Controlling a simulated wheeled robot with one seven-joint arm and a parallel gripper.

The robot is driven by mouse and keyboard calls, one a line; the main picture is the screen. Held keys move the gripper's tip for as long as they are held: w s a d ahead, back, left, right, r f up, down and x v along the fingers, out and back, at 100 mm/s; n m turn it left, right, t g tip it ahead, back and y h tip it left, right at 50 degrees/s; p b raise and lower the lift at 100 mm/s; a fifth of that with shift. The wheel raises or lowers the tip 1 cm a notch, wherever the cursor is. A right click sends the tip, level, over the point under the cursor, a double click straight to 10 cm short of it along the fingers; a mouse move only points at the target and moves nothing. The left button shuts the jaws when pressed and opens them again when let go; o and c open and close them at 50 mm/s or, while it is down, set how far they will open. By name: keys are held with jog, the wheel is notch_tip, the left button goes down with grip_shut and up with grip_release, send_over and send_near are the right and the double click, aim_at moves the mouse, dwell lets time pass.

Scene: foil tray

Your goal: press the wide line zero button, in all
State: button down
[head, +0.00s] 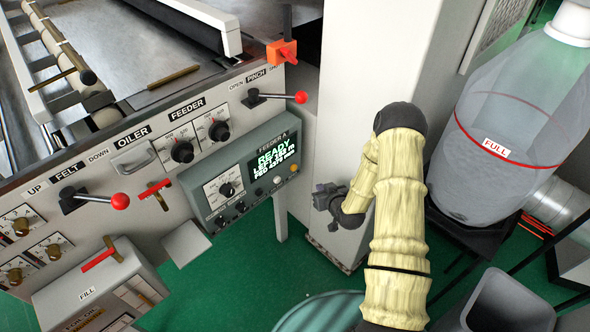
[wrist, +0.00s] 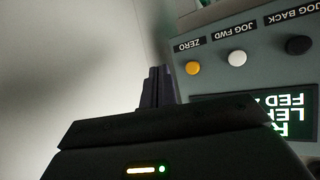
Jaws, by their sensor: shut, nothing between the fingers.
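In the wrist view the button (wrist: 193,68) shows just right of my gripper's fingertips (wrist: 158,72), with a visible gap in the picture. The fingers are shut and empty. In the head view the button (head: 293,168) is small, at the panel's right end, and my gripper (head: 325,200) is to its right and lower, beside the pale column. The distance in depth between fingertips and panel is hard to tell.
A white jog forward button (wrist: 237,57) and a black jog back button (wrist: 298,45) line up beside zero. The lit green display (head: 272,160) reads READY. A pale column (head: 365,60) stands close behind my arm. A red-knobbed lever (head: 300,97) juts out above the panel.

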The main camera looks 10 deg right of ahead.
aim_at(294, 168)
jog(key=shift+w+a, duration=0.1)
jog(key=w+a+b, duration=0.1)
jog(key=w+a, duration=0.4)
jog(key=w, duration=0.2)
dwell(2.2)
jog(key=shift+w+a, duration=0.25)
jog(key=shift+w, duration=0.05)
jog(key=shift+w+a+b, duration=0.25)
jog(key=shift+w+b, duration=0.1)
jog(key=shift+b, duration=0.05)
dwell(1.0)
jog(key=shift+s, duration=0.1)
jog(key=shift+s+d, duration=0.5)
jog(key=shift+s, duration=0.1)
